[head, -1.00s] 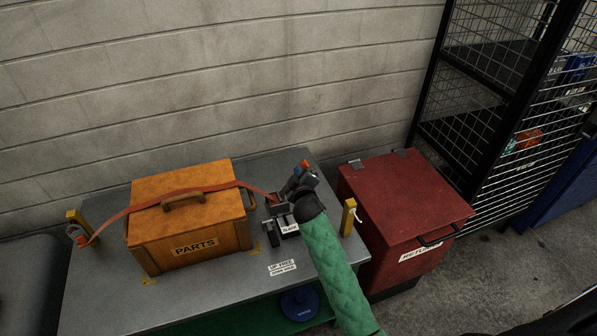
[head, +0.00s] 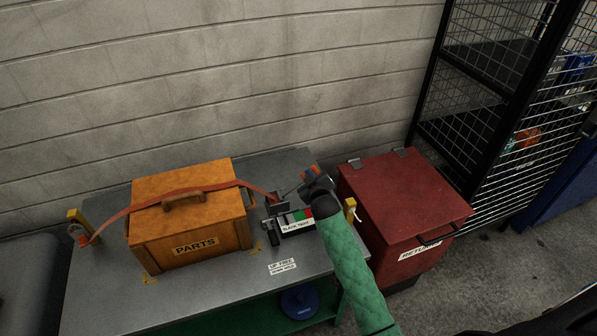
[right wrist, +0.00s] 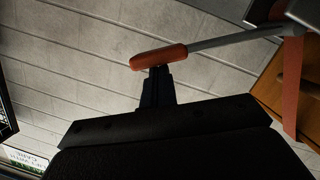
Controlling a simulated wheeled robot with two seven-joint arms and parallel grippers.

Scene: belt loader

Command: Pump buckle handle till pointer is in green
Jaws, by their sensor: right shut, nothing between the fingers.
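The strap buckle (head: 277,207) sits on the grey bench, right of the orange PARTS crate (head: 190,215). Its grey lever rises to the right and ends in an orange-red handle grip (right wrist: 158,57). My right gripper (head: 313,178) is shut and empty at that grip. In the right wrist view its dark fingers (right wrist: 157,86) are just below the grip, touching or nearly so. The gauge (head: 296,219) beside the buckle has coloured bands, including green and red, above a label that seems to read SLACK and TIGHT. I cannot make out its pointer. My left gripper is out of view.
An orange strap (head: 130,208) runs over the crate, between yellow posts on the bench (head: 215,280). A red RETURNS bin (head: 405,200) stands close on the right, with a black mesh cage (head: 480,110) beyond. A block wall is behind. The bench front is clear.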

